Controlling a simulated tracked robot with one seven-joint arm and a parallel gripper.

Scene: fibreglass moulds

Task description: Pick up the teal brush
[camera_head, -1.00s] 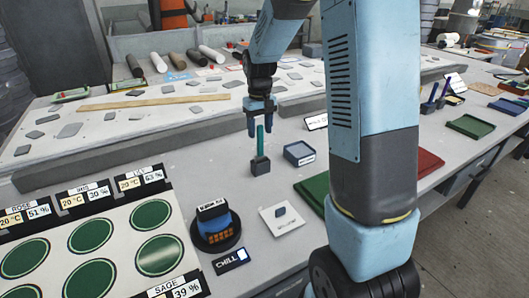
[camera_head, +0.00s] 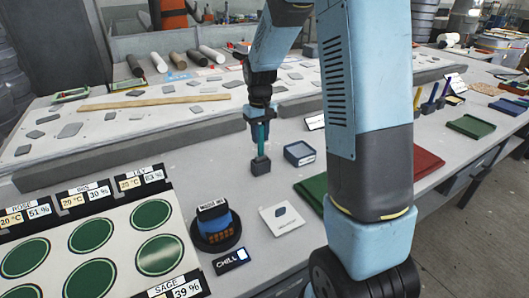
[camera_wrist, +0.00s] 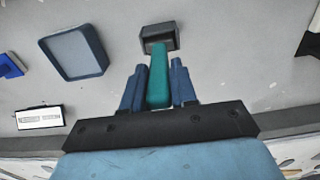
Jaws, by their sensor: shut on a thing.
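The teal brush (camera_head: 261,140) stands upright, its lower end at a small dark block (camera_head: 260,165) on the grey table. In the wrist view the teal brush (camera_wrist: 158,78) lies between the two blue fingers, and the dark block (camera_wrist: 160,37) is at its far end. My gripper (camera_head: 259,133) points down over the block and is shut on the brush's upper part. It also shows in the wrist view, where my gripper (camera_wrist: 157,72) has a finger on each side of the brush. I cannot see how deep the brush sits in the block.
A blue-rimmed square tray (camera_head: 299,153) stands just right of the block. A white card (camera_head: 281,220) and a dark round stand (camera_head: 215,232) are nearer. Green and red panels lie to the right. Blue and yellow upright sticks (camera_head: 432,95) stand farther right. A raised ledge runs behind.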

